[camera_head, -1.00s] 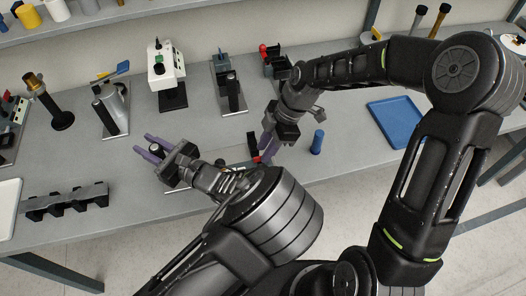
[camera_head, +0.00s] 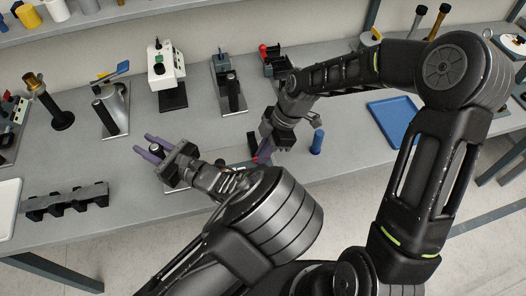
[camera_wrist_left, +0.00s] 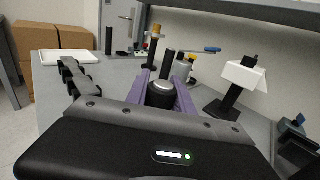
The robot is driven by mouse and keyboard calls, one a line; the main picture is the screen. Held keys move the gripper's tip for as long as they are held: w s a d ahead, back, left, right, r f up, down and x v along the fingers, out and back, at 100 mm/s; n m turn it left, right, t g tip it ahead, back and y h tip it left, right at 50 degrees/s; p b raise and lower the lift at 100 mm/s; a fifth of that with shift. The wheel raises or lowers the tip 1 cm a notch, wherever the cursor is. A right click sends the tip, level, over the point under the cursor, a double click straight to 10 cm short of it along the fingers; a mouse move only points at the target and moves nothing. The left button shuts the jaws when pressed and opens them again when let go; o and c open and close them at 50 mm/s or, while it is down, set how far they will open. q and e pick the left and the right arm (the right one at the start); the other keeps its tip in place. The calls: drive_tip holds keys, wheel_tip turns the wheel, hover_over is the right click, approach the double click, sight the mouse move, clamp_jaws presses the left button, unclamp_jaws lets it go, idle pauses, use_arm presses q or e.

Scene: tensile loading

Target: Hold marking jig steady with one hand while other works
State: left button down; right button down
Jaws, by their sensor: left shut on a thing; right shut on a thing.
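My left gripper (camera_head: 150,149) is shut on the black knob (camera_head: 156,150) of what looks like the marking jig. In the left wrist view the knob (camera_wrist_left: 160,94) stands between the purple fingers and has a silvery top. The jig's pale base (camera_head: 180,189) shows only in part, under my left wrist. My right gripper (camera_head: 264,149) points down over the right end of the jig. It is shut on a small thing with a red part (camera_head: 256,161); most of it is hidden. A dark block (camera_head: 252,141) stands just left of the right fingers.
A blue cylinder (camera_head: 317,142) stands right of my right gripper, near a blue tray (camera_head: 394,121). A black notched rack (camera_head: 64,202) lies at the front left. Several devices, including a white box on a stand (camera_head: 167,68), line the back.

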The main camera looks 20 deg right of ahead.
drive_tip(key=shift+m, duration=0.3)
idle(0.4)
drive_tip(key=m+t, duration=0.1)
drive_tip(key=m, duration=0.2)
drive_tip(key=shift+s, duration=0.1)
drive_tip(key=m+t, duration=0.1)
drive_tip(key=m, duration=0.1)
drive_tip(key=m+t+h, duration=0.1)
drive_tip(key=m, duration=0.2)
drive_tip(key=shift+s+a, duration=0.15)
drive_tip(key=shift+a, duration=0.05)
drive_tip(key=m+h, duration=0.1)
drive_tip(key=m, duration=0.1)
drive_tip(key=m+t, duration=0.1)
drive_tip(key=m, duration=0.2)
drive_tip(key=shift+s+a+h, duration=0.1)
drive_tip(key=shift+a+h, duration=0.05)
drive_tip(key=shift+h, duration=0.25)
drive_tip(key=shift+f+m+h, duration=0.1)
drive_tip(key=shift+m+h, duration=0.7)
drive_tip(key=shift+m, duration=1.4)
drive_tip(key=c, duration=1.6)
unclamp_jaws()
